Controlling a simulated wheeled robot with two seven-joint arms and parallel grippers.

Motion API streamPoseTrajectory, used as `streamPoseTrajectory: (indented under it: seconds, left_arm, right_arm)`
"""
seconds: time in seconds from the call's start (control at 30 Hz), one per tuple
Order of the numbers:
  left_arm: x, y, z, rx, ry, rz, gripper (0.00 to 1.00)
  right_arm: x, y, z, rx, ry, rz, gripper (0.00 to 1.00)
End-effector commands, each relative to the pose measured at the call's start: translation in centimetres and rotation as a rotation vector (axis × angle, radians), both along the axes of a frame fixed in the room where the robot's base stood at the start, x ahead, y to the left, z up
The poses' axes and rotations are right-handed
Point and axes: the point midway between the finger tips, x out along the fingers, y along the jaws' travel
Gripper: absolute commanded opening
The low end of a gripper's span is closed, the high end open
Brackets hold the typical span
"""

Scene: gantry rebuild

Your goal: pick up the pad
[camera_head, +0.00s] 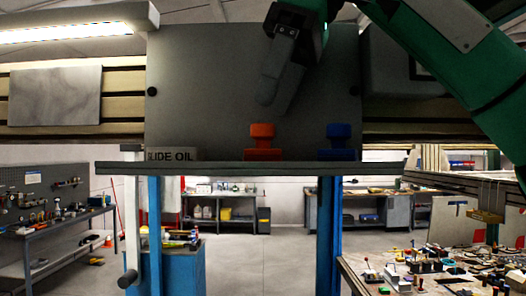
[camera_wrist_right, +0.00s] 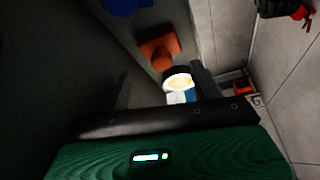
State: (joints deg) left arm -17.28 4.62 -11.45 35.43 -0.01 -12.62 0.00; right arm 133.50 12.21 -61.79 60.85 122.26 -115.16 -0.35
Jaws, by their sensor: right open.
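I cannot make out for certain which thing is the pad. A flat grey mottled square (camera_head: 55,96) is on the slatted wall at the left of the head view. My right gripper (camera_head: 277,88) hangs down in front of the large grey panel, above the shelf, with its jaws open. In the right wrist view its dark fingers (camera_wrist_right: 160,88) stand apart. Beyond them shows a bright round thing with a dark rim (camera_wrist_right: 178,82); I cannot tell what it is or whether it is between the fingers. My left gripper is out of view.
An orange knob-shaped piece (camera_head: 262,142) and a blue one (camera_head: 339,142) stand on the grey shelf (camera_head: 230,168). A sign reading "LIDE OIL" (camera_head: 172,154) is at its left. Blue posts (camera_head: 329,235) hold the shelf. A cluttered bench (camera_head: 430,275) is at lower right.

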Motion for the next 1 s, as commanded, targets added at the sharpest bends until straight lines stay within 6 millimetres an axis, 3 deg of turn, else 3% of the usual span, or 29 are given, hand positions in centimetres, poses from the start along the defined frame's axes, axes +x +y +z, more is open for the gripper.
streamPoseTrajectory:
  seconds: [0.5, 0.77, 0.8, 0.97, 1.0]
  left_arm:
    - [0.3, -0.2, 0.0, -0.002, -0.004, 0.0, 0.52]
    - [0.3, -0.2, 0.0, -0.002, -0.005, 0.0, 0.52]
    - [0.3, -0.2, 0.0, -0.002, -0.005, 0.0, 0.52]
    - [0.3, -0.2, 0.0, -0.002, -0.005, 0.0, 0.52]
    - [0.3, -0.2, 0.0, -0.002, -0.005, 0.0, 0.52]
  right_arm:
    - [0.2, 1.8, -4.6, 0.001, 0.0, -0.001, 0.66]
    - [0.2, 2.0, -4.9, 0.001, 0.001, -0.001, 0.66]
    - [0.2, 2.0, -4.9, 0.001, 0.001, -0.001, 0.64]
    - [0.2, 2.0, -4.9, 0.001, 0.001, -0.001, 0.32]
    - [0.2, 2.0, -4.9, 0.001, 0.001, -0.001, 0.31]
